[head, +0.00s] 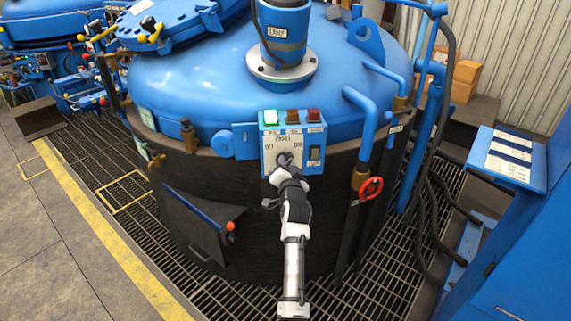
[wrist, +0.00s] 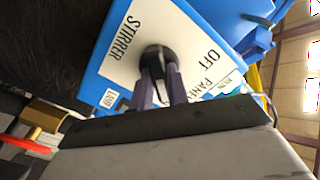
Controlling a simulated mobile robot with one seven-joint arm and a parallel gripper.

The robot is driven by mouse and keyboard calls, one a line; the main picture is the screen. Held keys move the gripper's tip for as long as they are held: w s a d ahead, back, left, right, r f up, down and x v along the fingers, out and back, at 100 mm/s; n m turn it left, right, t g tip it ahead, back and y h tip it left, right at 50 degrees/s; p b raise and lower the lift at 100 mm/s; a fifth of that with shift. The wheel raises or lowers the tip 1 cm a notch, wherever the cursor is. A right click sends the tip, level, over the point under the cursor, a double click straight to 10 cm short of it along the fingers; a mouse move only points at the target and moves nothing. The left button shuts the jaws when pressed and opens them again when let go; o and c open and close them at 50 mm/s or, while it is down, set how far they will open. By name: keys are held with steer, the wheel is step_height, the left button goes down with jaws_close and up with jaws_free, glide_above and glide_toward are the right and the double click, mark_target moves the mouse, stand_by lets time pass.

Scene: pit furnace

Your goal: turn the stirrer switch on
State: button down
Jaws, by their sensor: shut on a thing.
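The blue control box with a pale label plate (head: 293,142) is on the front of the furnace in the head view. The black stirrer switch knob (wrist: 157,58) sits on that plate in the wrist view, beside the lettering "STIRRER". My gripper (head: 285,166) is at the knob in the head view and hides most of it. In the wrist view my gripper's two fingers (wrist: 160,84) are closed on either side of the knob. The knob's pointer direction is not clear.
A blue pipe (head: 366,125) and red handwheel (head: 371,188) stand to the right.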

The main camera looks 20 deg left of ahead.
steer(key=shift+m, duration=0.6)
steer(key=c, duration=1.4)
jaws_free()
steer(key=shift+o, duration=0.2)
steer(key=b+v, duration=0.2)
steer(key=v, duration=1.1)
steer(key=shift+s+d, duration=0.25)
steer(key=shift+s, duration=0.1)
